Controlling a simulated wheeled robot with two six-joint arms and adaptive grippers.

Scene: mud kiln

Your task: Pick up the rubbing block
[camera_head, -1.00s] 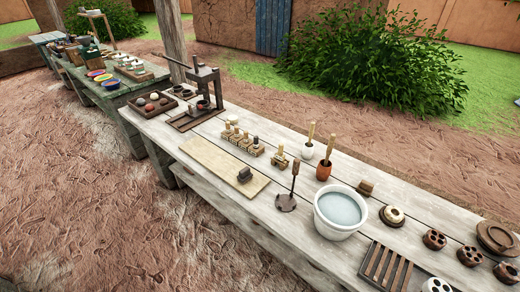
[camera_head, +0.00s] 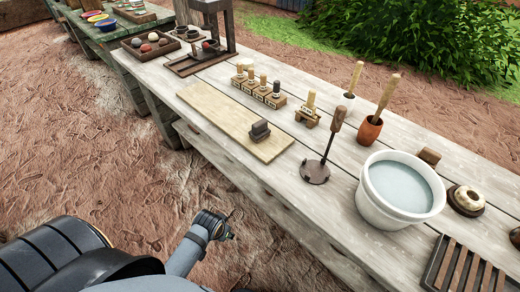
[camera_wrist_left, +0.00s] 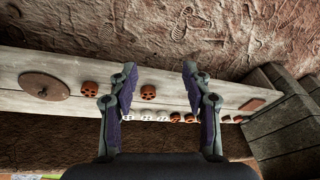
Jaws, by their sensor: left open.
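A small dark block (camera_head: 260,131) with a raised grip rests on the pale board (camera_head: 222,112) on the plank table; it looks like the rubbing block. My left arm shows at the lower left of the head view, over the ground in front of the table and well short of the block. My left gripper (camera_wrist_left: 160,75) is open and empty in the left wrist view, with its fingers apart. The dark block cannot be made out in that view. My right gripper is out of view.
Behind the board stand several small stamps (camera_head: 258,88). To its right are a dark-based tool with an upright handle (camera_head: 315,172), a white water bucket (camera_head: 400,190) and a brown pot (camera_head: 370,130). The wrist view shows a round brown disc (camera_wrist_left: 44,86) on a tabletop.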

